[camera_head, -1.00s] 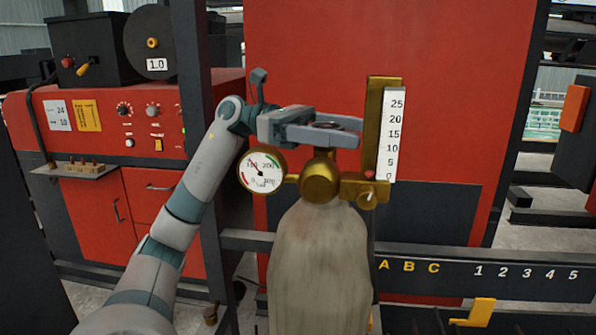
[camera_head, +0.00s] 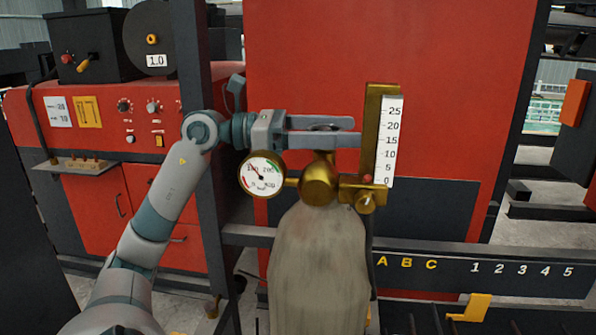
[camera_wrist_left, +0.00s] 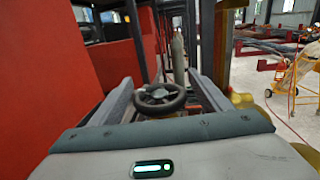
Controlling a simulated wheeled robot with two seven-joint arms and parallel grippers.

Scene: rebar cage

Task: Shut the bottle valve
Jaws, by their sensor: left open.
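The bottle (camera_head: 318,262) is a tall grey-beige cylinder standing upright in the middle of the head view. Its brass valve body (camera_head: 319,184) sits on top. The valve's dark handwheel (camera_head: 322,126) is mostly hidden by my gripper in the head view. In the left wrist view the spoked handwheel (camera_wrist_left: 160,97) shows between the two fingers. My left gripper (camera_head: 338,131) is open, with one finger on each side of the handwheel; it also shows in the left wrist view (camera_wrist_left: 163,92). I cannot tell whether the fingers touch the wheel. My right gripper is not in view.
A round pressure gauge (camera_head: 262,174) sits left of the valve, and a flow scale (camera_head: 389,140) stands to its right. A dark post (camera_head: 200,130) rises behind my left arm. A red panel (camera_head: 300,55) is behind the bottle. A lettered rail (camera_head: 470,268) runs at right.

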